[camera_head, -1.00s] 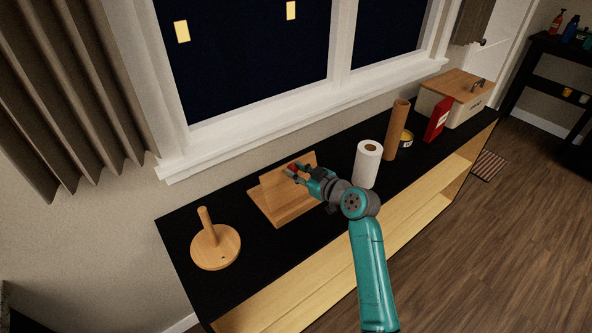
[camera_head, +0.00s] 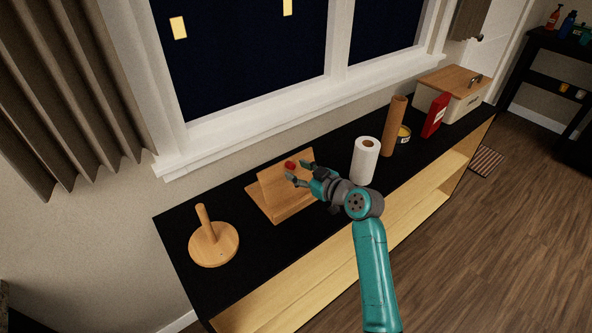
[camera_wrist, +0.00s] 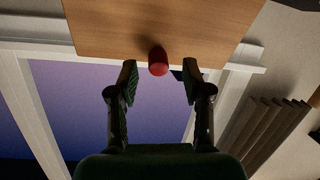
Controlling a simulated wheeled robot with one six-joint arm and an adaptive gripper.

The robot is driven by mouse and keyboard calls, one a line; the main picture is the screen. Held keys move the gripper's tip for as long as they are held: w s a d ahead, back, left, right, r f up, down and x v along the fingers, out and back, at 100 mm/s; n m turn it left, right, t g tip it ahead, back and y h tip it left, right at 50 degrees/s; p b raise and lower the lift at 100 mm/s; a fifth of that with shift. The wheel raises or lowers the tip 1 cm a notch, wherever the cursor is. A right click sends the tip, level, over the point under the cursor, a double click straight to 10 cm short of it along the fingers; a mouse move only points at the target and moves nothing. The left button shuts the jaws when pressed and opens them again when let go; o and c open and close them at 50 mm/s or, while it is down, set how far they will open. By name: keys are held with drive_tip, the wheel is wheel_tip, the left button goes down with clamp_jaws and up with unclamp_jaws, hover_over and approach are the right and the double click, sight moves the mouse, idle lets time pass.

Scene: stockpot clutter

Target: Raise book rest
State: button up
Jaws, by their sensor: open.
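The book rest (camera_head: 283,187) is a wooden panel raised at a slant above a flat wooden base (camera_head: 258,203) on the black counter. A small red knob (camera_head: 290,165) sits on the panel. In the wrist view the panel (camera_wrist: 110,28) fills the top, with the red knob (camera_wrist: 158,62) near its edge. My gripper (camera_head: 298,172) is open and empty, just in front of the panel. In the wrist view its fingertips (camera_wrist: 159,76) spread on either side of the knob, with gaps between.
A paper towel roll (camera_head: 365,162), a brown cardboard tube (camera_head: 393,128), a can (camera_head: 404,134), a red box (camera_head: 435,115) and a bread box (camera_head: 455,97) stand to the right. A wooden stand with a peg (camera_head: 213,244) is at left. The window (camera_head: 270,112) is behind.

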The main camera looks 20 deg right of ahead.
drive_tip(key=v, duration=1)
drive_tip(key=s+a+f+m+h, duration=0.2)
drive_tip(key=s+f+m+h, duration=0.1)
drive_tip(key=s+f, duration=0.6)
drive_tip(key=s+a+f+m+h, duration=0.25)
drive_tip(key=s+f, duration=0.45)
drive_tip(key=s, duration=0.5)
drive_tip(key=s+a+r, duration=0.1)
drive_tip(key=s+r, duration=0.2)
drive_tip(key=s, duration=0.5)
drive_tip(key=s+a+r+m, duration=0.1)
drive_tip(key=s+r, duration=0.1)
drive_tip(key=s, duration=0.7)
drive_tip(key=s+a+r, duration=0.1)
drive_tip(key=s+r, duration=0.2)
drive_tip(key=s, duration=0.6)
drive_tip(key=shift+r+t, duration=0.3)
drive_tip(key=shift+r, duration=0.05)
